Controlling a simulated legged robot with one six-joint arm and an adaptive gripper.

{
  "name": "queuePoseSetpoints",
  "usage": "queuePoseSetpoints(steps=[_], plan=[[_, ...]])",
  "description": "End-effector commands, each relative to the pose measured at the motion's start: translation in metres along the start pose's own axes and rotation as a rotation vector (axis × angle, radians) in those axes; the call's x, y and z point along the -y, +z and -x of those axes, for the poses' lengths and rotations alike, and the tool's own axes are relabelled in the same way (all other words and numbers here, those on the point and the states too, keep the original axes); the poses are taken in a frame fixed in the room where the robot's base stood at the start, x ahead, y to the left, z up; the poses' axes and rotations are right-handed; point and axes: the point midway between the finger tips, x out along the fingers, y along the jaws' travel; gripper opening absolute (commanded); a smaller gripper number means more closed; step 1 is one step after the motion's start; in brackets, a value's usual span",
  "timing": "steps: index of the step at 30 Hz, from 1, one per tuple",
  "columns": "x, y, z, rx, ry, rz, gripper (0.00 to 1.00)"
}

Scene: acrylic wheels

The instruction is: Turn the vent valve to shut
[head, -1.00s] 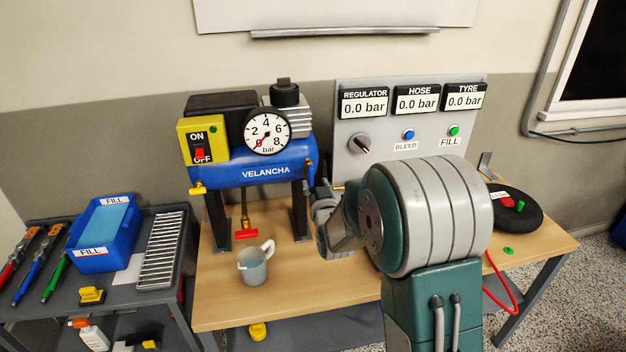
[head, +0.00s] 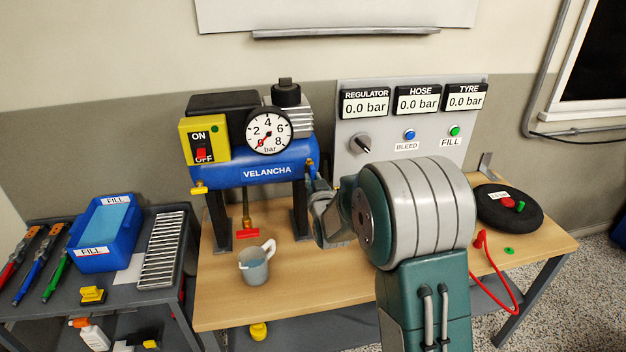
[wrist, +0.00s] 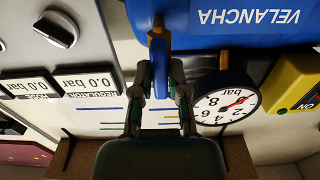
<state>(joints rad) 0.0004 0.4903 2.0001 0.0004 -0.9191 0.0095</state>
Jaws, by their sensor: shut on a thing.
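A small valve with a brass body (wrist: 157,32) and a blue lever (wrist: 160,68) sits at the right end of the blue tank (head: 235,174). My gripper (wrist: 163,80) is shut on the blue lever, one finger on each side of it. In the wrist view the scene appears upside down, and the lever lies in line with the fingers. In the head view the fingertips are mostly hidden by my wrist, close to the tank's right end. The tank gauge (head: 268,130) has its needle at the low end. I cannot read any open or shut marking on the valve.
A panel with a regulator knob (head: 359,143) and several displays at 0.0 bar stands behind my arm. A mug (head: 255,264) and a red lever (head: 248,234) are below the tank. A tyre (head: 508,208) and red hose (head: 500,286) lie right.

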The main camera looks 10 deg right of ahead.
Motion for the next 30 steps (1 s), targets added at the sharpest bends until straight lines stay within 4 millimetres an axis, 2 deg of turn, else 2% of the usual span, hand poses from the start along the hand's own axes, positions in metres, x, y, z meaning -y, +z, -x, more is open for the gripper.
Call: queuePoseSetpoints(steps=[10, 22, 30], plan=[[0.0013, -0.0004, -0.0005, -0.001, -0.002, -0.349, 0.00], [0.0017, -0.0006, -0.0006, -0.001, -0.002, -0.415, 0.00], [0.0022, -0.0010, -0.0006, -0.001, -0.003, -0.707, 0.00]])
